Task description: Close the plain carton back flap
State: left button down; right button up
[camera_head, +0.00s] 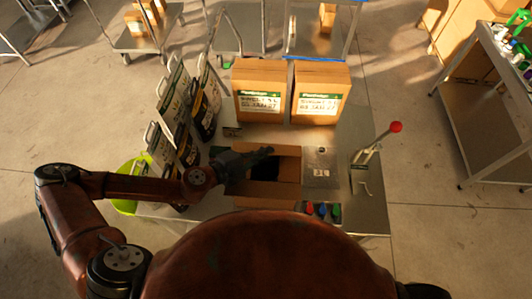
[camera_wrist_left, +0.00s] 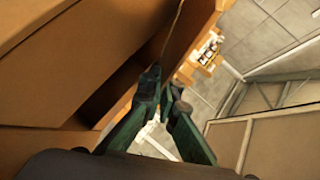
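The plain carton (camera_head: 262,189) stands open on the table in the head view, its inside dark. Its back flap (camera_head: 286,150) shows behind the opening, partly covered by my left gripper. My left gripper (camera_head: 268,152) reaches over the carton's back left part from the left. In the left wrist view, the two fingers of my left gripper (camera_wrist_left: 163,84) are a small gap apart, with no object clearly held between them. Brown cardboard (camera_wrist_left: 85,45) fills the left side there, close to the fingers; whether they touch it I cannot tell. My right gripper is out of view.
Two closed labelled cartons (camera_head: 262,88) (camera_head: 320,90) stand behind the open one. A rack of bags (camera_head: 180,115) stands at left. A metal plate (camera_head: 321,168) and a red-knobbed lever (camera_head: 395,127) are at right. Small coloured bottles (camera_head: 322,210) sit in front.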

pick_arm(q)
jog(key=c, duration=2.2)
grip_release()
jog(key=v, duration=1.2)
jog(key=shift+r, duration=0.15)
